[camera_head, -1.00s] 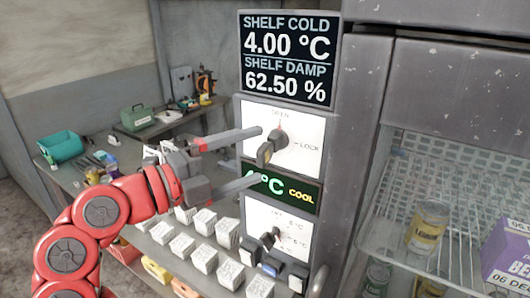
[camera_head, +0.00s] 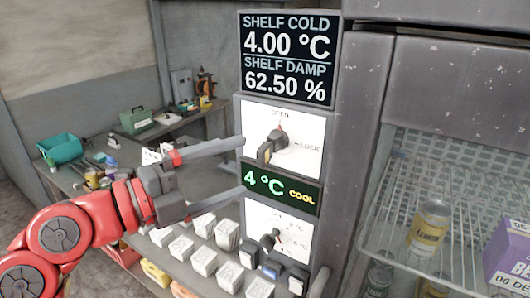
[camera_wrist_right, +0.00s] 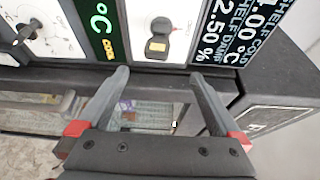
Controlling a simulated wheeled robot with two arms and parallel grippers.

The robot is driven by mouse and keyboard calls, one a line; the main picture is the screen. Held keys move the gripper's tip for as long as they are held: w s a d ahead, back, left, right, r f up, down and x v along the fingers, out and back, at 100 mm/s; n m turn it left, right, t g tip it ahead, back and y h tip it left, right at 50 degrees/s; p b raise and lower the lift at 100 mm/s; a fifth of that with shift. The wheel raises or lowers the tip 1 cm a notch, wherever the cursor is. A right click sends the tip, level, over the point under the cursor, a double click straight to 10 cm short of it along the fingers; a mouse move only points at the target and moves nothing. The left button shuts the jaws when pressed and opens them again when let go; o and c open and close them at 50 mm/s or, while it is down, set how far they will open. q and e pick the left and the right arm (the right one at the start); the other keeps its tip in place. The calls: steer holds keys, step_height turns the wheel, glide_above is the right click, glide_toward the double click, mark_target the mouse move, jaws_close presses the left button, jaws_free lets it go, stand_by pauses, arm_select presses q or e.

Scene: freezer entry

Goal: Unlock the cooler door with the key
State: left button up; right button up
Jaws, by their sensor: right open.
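The lock panel (camera_head: 305,145) is a white plate marked OPEN at the top and LOCK at the right. The key (camera_head: 265,152), with a dark and yellowish head, sits at the round lock (camera_head: 281,138) on it. It also shows in the right wrist view (camera_wrist_right: 157,44). My right gripper (camera_head: 243,166) is open and empty, left of the panel and apart from the key. In the right wrist view its fingers (camera_wrist_right: 158,74) are spread below the key. The cooler (camera_head: 450,75) is at the right; I cannot tell whether its door is open.
A green display (camera_head: 280,188) reads 4 °C COOL, with a second dial (camera_head: 269,242) below. Several white boxes (camera_head: 204,261) stand on the ledge under my gripper. A wire shelf (camera_head: 470,235) holds a yellow can (camera_head: 428,228) and a purple box (camera_head: 508,250).

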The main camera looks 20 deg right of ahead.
steer(key=shift+s+a, duration=0.8)
steer(key=shift+a, duration=0.2)
